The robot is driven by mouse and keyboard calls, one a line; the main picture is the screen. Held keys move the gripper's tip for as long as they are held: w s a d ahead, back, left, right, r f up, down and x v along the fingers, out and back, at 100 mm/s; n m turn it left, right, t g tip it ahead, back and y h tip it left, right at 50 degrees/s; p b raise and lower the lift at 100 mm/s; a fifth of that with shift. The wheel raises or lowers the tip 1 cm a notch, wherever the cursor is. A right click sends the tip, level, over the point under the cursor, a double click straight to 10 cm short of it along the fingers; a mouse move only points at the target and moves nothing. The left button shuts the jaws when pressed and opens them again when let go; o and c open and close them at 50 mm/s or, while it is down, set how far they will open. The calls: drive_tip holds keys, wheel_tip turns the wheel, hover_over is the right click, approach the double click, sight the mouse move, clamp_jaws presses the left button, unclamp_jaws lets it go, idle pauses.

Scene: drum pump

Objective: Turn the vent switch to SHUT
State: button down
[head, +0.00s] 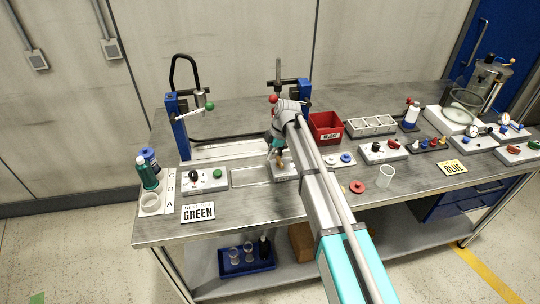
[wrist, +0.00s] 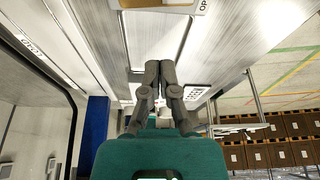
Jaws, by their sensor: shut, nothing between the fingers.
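In the head view my gripper (head: 277,156) points down over a small light box (head: 287,174) near the middle of the bench, partly hidden by my arm. In the wrist view my gripper (wrist: 160,66) is shut, its fingertips together and empty. A light panel (wrist: 160,4) at the top edge of the wrist view carries partly cut-off lettering starting "OP". It is apart from the fingertips in the picture. The vent switch's lever and its setting are not readable. I cannot tell whether the box under my gripper carries it.
Blue posts (head: 178,124) rise behind.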

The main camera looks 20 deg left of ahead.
drive_tip(key=p+v, duration=0.5)
drive_tip(key=v, duration=0.1)
idle(0.3)
drive_tip(key=shift+w+d, duration=0.1)
idle(0.4)
drive_tip(key=s+d+m+t+h, duration=0.1)
drive_tip(key=s+d+m, duration=0.4)
drive_tip(key=d+m, duration=0.4)
drive_tip(key=s+d+m+h, duration=0.1)
drive_tip(key=s+d+m, duration=0.4)
drive_tip(key=d, duration=1.7)
drive_tip(key=s+d+m+t, duration=0.1)
drive_tip(key=s+d+m, duration=0.4)
drive_tip(key=d+m, duration=0.7)
drive_tip(key=d+f, duration=0.1)
drive_tip(key=d, duration=0.2)
drive_tip(key=shift+s+d+m+t+h, duration=0.15)
drive_tip(key=shift+d+m+t+h, duration=0.15)
drive_tip(key=shift+d+m+h, duration=0.1)
drive_tip(key=c, duration=1.4)
unclamp_jaws()
drive_tip(key=shift+a, duration=0.1)
drive_tip(key=c, duration=0.7)
unclamp_jaws()
drive_tip(key=shift+o, duration=0.2)
drive_tip(key=shift+a, duration=0.1)
